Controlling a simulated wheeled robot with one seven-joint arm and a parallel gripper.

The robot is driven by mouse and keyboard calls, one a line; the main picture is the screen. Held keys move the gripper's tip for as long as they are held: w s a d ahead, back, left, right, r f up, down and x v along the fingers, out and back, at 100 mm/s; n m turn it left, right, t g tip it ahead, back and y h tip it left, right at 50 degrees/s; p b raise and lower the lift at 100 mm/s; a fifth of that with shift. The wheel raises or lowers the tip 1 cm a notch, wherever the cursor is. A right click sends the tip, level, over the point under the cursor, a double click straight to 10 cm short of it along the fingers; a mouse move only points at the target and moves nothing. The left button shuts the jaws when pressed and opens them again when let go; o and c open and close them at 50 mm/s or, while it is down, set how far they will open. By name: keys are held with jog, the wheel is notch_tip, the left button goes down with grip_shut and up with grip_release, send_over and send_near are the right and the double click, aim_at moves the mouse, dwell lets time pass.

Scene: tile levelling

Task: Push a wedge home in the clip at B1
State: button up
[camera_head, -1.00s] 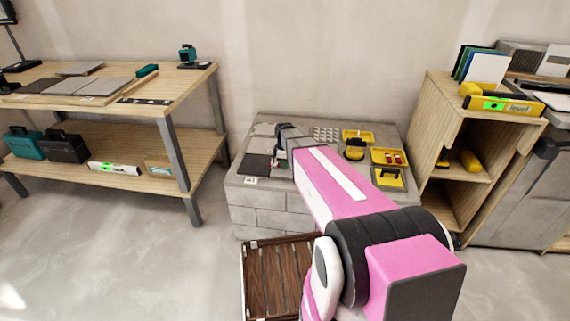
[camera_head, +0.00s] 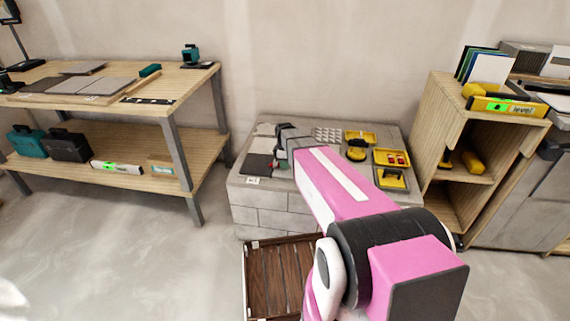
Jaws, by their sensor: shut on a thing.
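My gripper (camera_head: 281,160) is at the end of my pink arm, low over the left part of the grey block bench. It is very small in this view, and its fingertips are mostly hidden by my own wrist. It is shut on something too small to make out. Dark and grey tiles (camera_head: 257,164) lie on the bench top beside it, with a small white label (camera_head: 252,180) at the front edge. I cannot make out the clip at B1 or a wedge.
Yellow trays (camera_head: 391,159) stand on the right of the bench (camera_head: 262,217), one with red items. A brown slatted crate (camera_head: 262,277) is on the floor in front. A wooden shelf (camera_head: 192,132) stands left and a wooden cabinet (camera_head: 431,141) right.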

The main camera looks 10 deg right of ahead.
jog(key=shift+w+a, duration=0.15)
jog(key=shift+a, duration=0.35)
dwell(1.1)
jog(key=o, duration=0.9)
notch_tip(320, 180, up, 10)
jog(key=r, duration=0.1)
jog(key=s+d+f+m, duration=0.1)
jog(key=s+m, duration=0.3)
jog(key=s, duration=0.3)
jog(key=s+d+f+m, duration=0.1)
jog(key=s+d+m, duration=0.1)
jog(key=s+m, duration=0.3)
jog(key=s+d+f+m, duration=0.1)
jog(key=s+m, duration=0.4)
jog(key=s, duration=0.5)
jog(key=shift+s+d+f, duration=0.2)
jog(key=shift+s+d, duration=0.1)
jog(key=shift+s, duration=0.1)
